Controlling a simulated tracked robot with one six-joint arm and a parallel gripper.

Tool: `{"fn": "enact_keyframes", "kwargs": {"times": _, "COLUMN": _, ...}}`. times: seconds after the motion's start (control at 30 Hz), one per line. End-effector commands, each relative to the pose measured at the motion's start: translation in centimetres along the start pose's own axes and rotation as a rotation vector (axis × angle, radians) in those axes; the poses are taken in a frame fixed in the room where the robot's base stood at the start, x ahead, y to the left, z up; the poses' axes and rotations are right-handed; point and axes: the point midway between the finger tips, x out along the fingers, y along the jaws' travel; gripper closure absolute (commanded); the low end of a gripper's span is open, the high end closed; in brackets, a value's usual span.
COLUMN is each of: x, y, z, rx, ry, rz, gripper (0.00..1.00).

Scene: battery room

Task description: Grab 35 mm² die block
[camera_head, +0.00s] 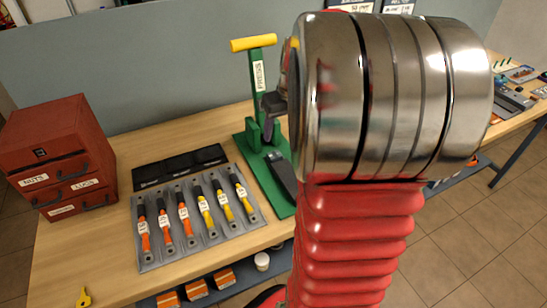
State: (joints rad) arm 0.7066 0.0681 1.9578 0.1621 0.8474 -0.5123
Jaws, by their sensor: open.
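A long black case or rack (180,167) lies on the wooden table behind the grey tray; small pale marks on it are too small to read. I cannot pick out the 35 mm² die block for certain. A green press (258,85) with a yellow handle and a "PRESS" label stands on a green base to the right of the rack. My gripper (272,106) is open, only partly in view beside the press column. My silver and red arm hides the rest of it and what lies behind.
A grey tray (158,257) holds several orange- and yellow-handled tools. A red drawer cabinet (57,150) stands at the left. A yellow key-like piece (84,297) lies at the front left. Orange boxes (197,289) sit on a lower shelf. The front table top is mostly clear.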

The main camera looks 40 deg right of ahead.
Motion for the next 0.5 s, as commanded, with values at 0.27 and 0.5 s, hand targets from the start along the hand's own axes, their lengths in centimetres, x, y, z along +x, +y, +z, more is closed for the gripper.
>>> {"fn": "enact_keyframes", "kwargs": {"times": 0.27, "x": 4.3, "y": -0.1, "z": 0.1, "rx": 0.000, "ry": -0.003, "rz": -0.002, "gripper": 0.44}}
{"fn": "enact_keyframes", "kwargs": {"times": 0.5, "x": 7.2, "y": -0.1, "z": 0.1, "rx": -0.001, "ry": -0.002, "rz": -0.001, "gripper": 0.44}}
